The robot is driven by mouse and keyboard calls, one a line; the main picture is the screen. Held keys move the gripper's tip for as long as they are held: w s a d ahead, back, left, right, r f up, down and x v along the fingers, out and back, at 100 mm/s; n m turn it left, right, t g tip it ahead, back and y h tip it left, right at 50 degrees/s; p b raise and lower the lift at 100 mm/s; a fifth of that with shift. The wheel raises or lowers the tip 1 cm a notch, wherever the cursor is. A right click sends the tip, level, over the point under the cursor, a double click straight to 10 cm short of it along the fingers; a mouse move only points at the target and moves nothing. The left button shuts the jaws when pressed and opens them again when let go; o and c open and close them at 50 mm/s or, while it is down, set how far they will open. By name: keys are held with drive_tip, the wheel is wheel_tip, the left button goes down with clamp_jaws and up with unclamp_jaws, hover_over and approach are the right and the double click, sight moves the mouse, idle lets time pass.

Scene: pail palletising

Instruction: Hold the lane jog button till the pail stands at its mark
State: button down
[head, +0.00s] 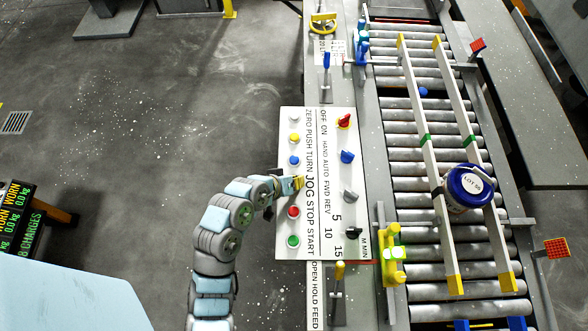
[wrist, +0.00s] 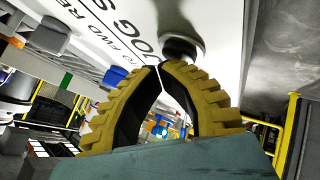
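The pail (head: 466,187), white with a dark blue lid marked LOT 56, stands upright on the roller lane (head: 415,185) between two pale guide rails (head: 412,90). Green bands (head: 425,140) cross the rails a little above the pail in the picture; whether they are its mark I cannot tell. My gripper (head: 299,183) is at the JOG label on the white control panel (head: 328,245). In the wrist view its yellow, ridged fingers (wrist: 160,66) meet at the tips with nothing between them. A dark round button (wrist: 182,48) is right at the tips; contact cannot be made out.
A red button (head: 293,212) and a blue button (head: 294,160) sit close on either side of my gripper. Selector knobs (head: 347,157) line the panel's right side. A yellow post with a lit green lamp (head: 394,254) stands beside the lane. Open floor lies left.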

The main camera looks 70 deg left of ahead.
drive_tip(key=shift+r+p, duration=0.9)
wheel_tip(320, 180, up, 5)
drive_tip(key=p, duration=0.5)
drive_tip(key=shift+f, duration=0.1)
idle(0.4)
